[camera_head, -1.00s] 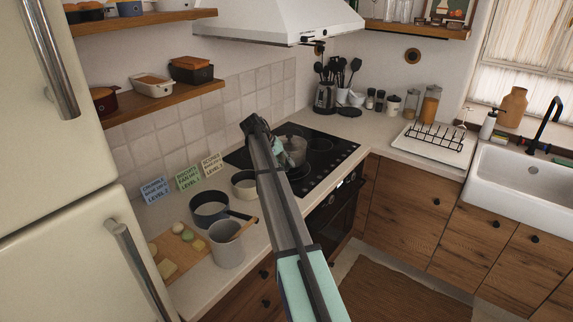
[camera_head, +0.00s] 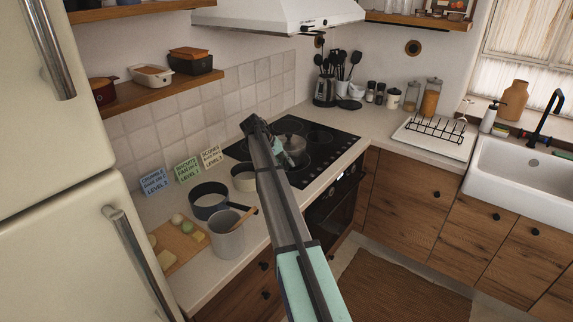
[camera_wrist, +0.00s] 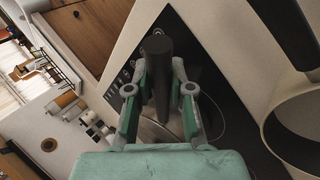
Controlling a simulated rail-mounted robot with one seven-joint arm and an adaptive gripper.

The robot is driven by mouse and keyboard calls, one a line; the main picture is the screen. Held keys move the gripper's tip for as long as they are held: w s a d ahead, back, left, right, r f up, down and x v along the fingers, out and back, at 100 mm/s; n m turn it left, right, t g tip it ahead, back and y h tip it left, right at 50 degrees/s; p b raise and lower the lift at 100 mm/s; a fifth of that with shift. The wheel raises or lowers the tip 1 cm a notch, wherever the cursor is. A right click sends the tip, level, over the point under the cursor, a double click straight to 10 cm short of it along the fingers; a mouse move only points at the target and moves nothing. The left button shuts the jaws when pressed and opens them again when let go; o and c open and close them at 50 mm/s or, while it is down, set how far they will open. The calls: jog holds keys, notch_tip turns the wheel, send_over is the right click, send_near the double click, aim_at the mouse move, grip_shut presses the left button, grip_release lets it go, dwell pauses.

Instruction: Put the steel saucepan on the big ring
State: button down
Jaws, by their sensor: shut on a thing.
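The steel saucepan (camera_head: 291,127) is over the black hob (camera_head: 336,154) in the head view, partly hidden by my arm and gripper. I cannot tell whether its base touches the glass. My gripper (camera_head: 291,152) is at the pan's near side. In the wrist view my gripper (camera_wrist: 160,95) is shut on the saucepan's dark handle (camera_wrist: 158,60), which stands between the two green fingers. The pan body is mostly hidden behind the fingers there. Ring outlines show faintly on the hob; which ring lies under the pan is unclear.
Label cards (camera_head: 187,168) lean by the wall. Utensils and jars stand behind right.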

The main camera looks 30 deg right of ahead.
jog(key=shift+f, duration=0.1)
jog(key=c, duration=1)
grip_release()
jog(key=shift+o, duration=0.2)
jog(key=shift+f, duration=0.1)
